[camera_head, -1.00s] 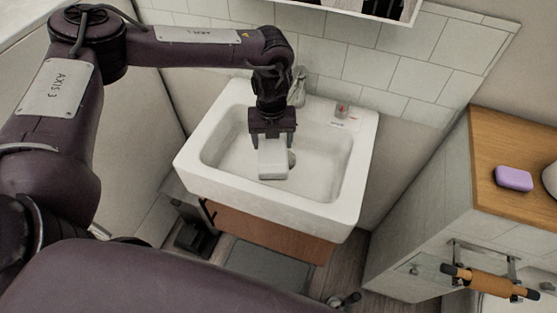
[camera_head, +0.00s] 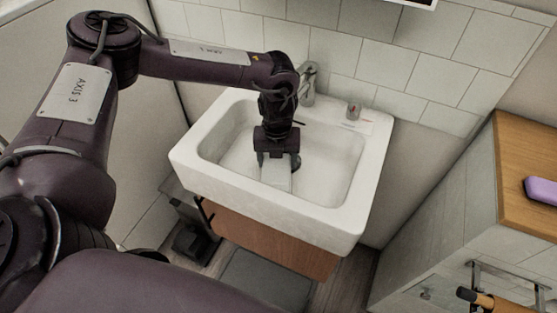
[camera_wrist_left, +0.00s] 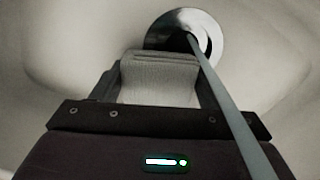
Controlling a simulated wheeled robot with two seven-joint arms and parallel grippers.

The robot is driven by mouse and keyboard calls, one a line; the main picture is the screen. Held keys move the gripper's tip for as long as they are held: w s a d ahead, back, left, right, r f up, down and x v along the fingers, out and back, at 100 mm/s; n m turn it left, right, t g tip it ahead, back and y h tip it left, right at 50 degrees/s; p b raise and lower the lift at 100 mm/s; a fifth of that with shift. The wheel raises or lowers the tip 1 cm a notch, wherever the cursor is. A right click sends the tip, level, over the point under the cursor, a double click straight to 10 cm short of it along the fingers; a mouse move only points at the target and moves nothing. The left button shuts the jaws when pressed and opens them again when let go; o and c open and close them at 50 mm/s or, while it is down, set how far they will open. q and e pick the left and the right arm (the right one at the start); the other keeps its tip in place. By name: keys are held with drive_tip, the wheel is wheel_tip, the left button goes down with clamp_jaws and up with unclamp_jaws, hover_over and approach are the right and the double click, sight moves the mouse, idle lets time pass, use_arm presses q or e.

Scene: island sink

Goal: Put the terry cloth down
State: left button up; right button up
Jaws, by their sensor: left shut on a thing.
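My left gripper (camera_head: 276,168) is down inside the white sink basin (camera_head: 330,190), pointing downward. It is shut on the terry cloth (camera_head: 278,182), a pale, whitish block-like piece. In the left wrist view the cloth (camera_wrist_left: 158,80) sits between the two fingers, with a ribbed upper edge, close to the round metal drain (camera_wrist_left: 178,24). Part of the cloth is hidden by the gripper; I cannot tell whether it touches the basin floor. My right gripper is not in view.
A tap (camera_head: 308,85) stands at the sink's back rim. A wooden counter (camera_head: 522,165) with a purple soap-like block (camera_head: 541,190) is at the right. A grey strip (camera_wrist_left: 222,95) crosses the left wrist view. The basin's right side is clear.

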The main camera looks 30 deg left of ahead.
use_arm(q)
drive_tip(key=shift+a+f, duration=0.1)
drive_tip(key=shift+a, duration=0.05)
drive_tip(key=o, duration=1)
drive_tip(key=shift+o, duration=0.2)
drive_tip(key=shift+r, duration=0.2)
wheel_tip(320, 180, up, 12)
drive_tip(key=shift+f, duration=0.1)
